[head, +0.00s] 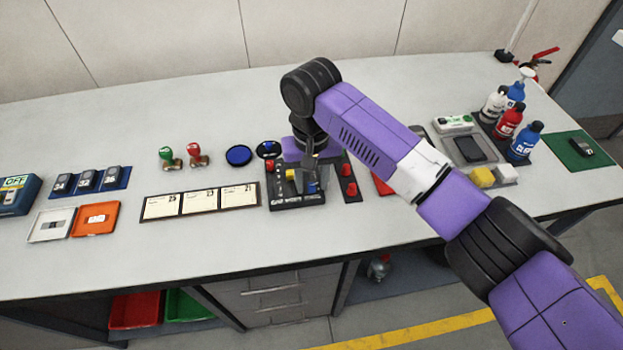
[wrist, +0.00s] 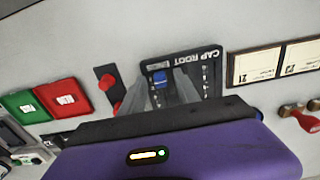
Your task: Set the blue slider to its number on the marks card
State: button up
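The black slider panel (head: 285,200) lies on the bench, with a yellow slider (head: 290,175) on the left and the blue slider (head: 312,187) at the lower right. In the wrist view the panel (wrist: 208,92) appears upside down, with "CAP ROOT" lettering, and the blue slider (wrist: 159,78) shows between my fingertips. My gripper (wrist: 162,80) is open above the panel, its two grey fingers apart. I cannot tell whether they touch the slider. A framed strip of three cream cards (head: 200,201) lies left of the panel; its small writing is unreadable.
A narrow block with red knobs (head: 348,180) stands right of the panel. Two stamps, green (head: 170,158) and red (head: 197,155), and a blue round pad (head: 238,155) stand behind the cards. Bottles (head: 508,122) stand at the right. The bench front is clear.

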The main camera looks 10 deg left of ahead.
grip_shut()
dwell(1.5)
